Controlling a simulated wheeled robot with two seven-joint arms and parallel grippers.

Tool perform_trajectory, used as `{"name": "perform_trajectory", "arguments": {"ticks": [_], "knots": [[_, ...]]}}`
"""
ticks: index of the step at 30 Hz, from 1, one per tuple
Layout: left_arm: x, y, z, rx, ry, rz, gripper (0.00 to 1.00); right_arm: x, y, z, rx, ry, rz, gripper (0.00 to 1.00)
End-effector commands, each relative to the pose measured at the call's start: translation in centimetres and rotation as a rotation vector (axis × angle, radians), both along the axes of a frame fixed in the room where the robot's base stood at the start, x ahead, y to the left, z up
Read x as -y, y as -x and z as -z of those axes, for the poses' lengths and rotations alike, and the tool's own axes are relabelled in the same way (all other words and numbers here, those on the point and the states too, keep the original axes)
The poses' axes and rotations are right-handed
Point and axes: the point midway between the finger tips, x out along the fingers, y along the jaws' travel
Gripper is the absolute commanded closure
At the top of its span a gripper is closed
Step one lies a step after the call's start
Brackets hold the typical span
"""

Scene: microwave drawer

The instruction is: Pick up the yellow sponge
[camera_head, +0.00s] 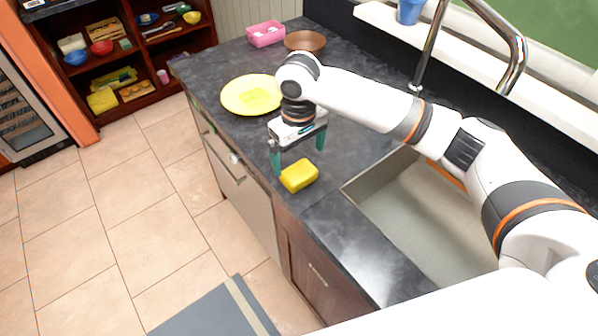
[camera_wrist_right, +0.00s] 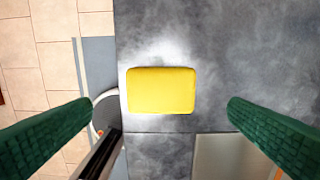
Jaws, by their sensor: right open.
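The yellow sponge (camera_head: 299,176) lies on the dark countertop near its front edge, just left of the sink. In the right wrist view the sponge (camera_wrist_right: 161,90) is a yellow block lying flat, between the two fingers from side to side and a little ahead of them. My right gripper (camera_head: 298,160) points down above the counter, close to the sponge and apart from it. Its green fingers (camera_wrist_right: 165,112) are spread wide with nothing between them. My left gripper does not show in either view.
A yellow plate (camera_head: 232,97), a brown bowl (camera_head: 305,41) and a pink container (camera_head: 266,34) stand farther back on the counter. The sink (camera_head: 425,205) is to the right, with a tall faucet (camera_head: 515,60). Bare counter surrounds the sponge.

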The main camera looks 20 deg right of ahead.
Motion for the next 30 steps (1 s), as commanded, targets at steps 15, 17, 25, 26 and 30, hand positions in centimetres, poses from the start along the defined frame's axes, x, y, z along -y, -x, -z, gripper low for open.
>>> {"name": "perform_trajectory", "arguments": {"ticks": [15,17,25,26,30], "knots": [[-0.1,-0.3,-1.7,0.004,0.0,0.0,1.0,-0.1,-0.5,5.8,0.0,0.0,-0.003,0.02],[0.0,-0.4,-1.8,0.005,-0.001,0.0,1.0,-0.1,-0.5,6.3,0.001,0.0,-0.003,0.02],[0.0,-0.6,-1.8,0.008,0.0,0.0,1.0,-0.1,-0.5,6.7,0.003,0.0,-0.003,0.02],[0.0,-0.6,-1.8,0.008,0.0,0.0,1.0,-0.1,-0.5,6.7,0.003,0.0,-0.003,0.05],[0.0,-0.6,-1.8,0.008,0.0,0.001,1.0,-0.1,-0.5,6.7,0.003,-0.001,-0.003,0.28]]}}
